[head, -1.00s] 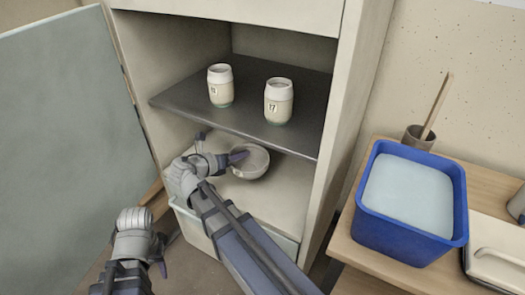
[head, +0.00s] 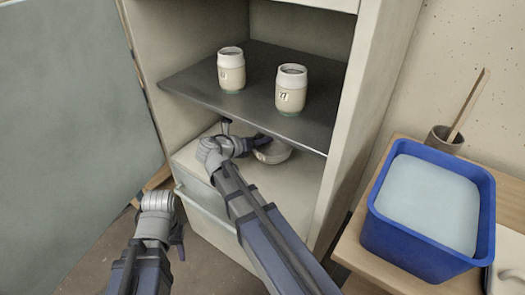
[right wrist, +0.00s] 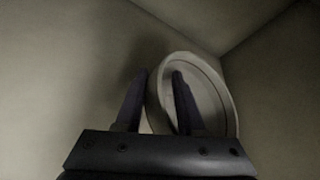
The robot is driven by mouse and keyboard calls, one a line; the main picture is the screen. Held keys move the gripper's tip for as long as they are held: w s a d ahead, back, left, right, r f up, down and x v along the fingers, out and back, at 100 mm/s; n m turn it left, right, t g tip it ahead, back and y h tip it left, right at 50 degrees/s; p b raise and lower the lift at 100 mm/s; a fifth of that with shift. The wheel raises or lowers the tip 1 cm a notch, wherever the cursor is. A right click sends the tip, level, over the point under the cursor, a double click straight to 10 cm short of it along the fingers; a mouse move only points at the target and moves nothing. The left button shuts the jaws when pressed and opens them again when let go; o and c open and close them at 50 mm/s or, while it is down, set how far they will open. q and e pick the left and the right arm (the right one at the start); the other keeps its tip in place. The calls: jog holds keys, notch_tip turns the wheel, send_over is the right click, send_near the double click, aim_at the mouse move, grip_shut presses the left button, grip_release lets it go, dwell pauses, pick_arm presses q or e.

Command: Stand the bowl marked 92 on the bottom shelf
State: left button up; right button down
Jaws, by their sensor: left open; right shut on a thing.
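The bowl (head: 273,152) is pale and sits low inside the cabinet, under the dark middle shelf, at the level of the bottom shelf (head: 262,190). Its number cannot be read. In the right wrist view the bowl (right wrist: 222,92) shows its round rim, with one finger inside it and one outside. My right gripper (head: 250,139) is shut on the bowl's wall. Whether the bowl touches the bottom shelf cannot be told. My left gripper (head: 178,232) is open and empty, outside the cabinet at the lower left.
Two pale jars, a left one (head: 231,70) and a right one (head: 291,89), stand on the dark middle shelf (head: 190,84) above my right gripper. The cabinet door (head: 75,130) is open at the left. A blue bucket (head: 428,250) stands on a wooden table at the right.

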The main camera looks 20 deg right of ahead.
aim_at(260, 146)
notch_tip(260, 146, down, 4)
jog(key=b, duration=0.3)
jog(key=shift+r, duration=0.2)
jog(key=shift+f+b, duration=0.2)
jog(key=shift+b, duration=0.3)
jog(key=shift+w+d+r, duration=0.1)
jog(key=shift+d, duration=0.1)
jog(key=c, duration=0.5)
grip_release()
jog(key=shift+s+a+r+p, duration=0.2)
jog(key=shift+a+r+p, duration=0.1)
jog(key=shift+a+p, duration=0.15)
jog(key=p+v, duration=0.3)
jog(key=v, duration=0.7)
jog(key=shift+p, duration=0.4)
jog(key=shift+s+a, duration=0.15)
jog(key=shift+a, duration=0.35)
